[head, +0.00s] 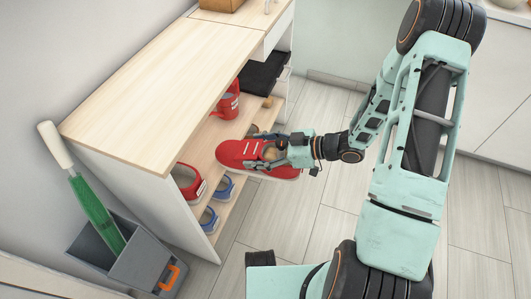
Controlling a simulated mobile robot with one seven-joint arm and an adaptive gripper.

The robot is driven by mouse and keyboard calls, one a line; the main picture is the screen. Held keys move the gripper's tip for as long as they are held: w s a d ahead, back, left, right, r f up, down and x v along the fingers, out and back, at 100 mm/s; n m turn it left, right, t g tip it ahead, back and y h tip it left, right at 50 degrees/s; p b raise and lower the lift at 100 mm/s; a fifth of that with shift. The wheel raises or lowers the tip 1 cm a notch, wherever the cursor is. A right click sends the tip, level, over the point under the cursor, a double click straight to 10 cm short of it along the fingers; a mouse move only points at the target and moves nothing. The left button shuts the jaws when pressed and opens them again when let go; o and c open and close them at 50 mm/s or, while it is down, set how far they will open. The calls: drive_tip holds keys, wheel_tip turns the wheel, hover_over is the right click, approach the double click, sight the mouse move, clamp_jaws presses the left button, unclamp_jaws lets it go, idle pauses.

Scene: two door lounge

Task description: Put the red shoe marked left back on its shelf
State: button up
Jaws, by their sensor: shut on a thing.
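A red shoe (237,151) with white laces and a pale sole is in my gripper (277,151). My gripper is shut on it near the heel opening. The toe points left, towards the open shelf unit (150,75). The shoe is at the open front of the unit and its heel end sticks out over the floor. I cannot tell whether its sole touches the shelf board (207,140). No left or right marking is readable. Another red shoe (188,180) sits on the shelf at the near end, partly hidden by the top.
Blue shoes (208,218) sit on a lower level. A dark tray (264,72) juts out at the far end. Floor to the right is clear.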

drive_tip(key=w+a+b, duration=0.2)
drive_tip(key=a, duration=0.4)
drive_tip(key=w+a+f+b, duration=0.1)
drive_tip(key=w+a+b, duration=0.1)
drive_tip(key=a, duration=0.4)
drive_tip(key=w+a+b, duration=0.2)
drive_tip(key=w+a, duration=0.1)
drive_tip(key=a, duration=0.3)
drive_tip(key=shift+w+a+f, duration=0.25)
drive_tip(key=shift+w+a, duration=0.1)
drive_tip(key=shift+a, duration=0.05)
drive_tip(key=shift+w+b+x, duration=0.2)
drive_tip(key=shift+b+x, duration=0.4)
drive_tip(key=shift+x, duration=1.55)
drive_tip(key=shift+r, duration=0.1)
drive_tip(key=o, duration=1.4)
drive_tip(key=shift+o, duration=0.6)
drive_tip(key=shift+d, duration=0.1)
drive_tip(key=shift+d, duration=0.1)
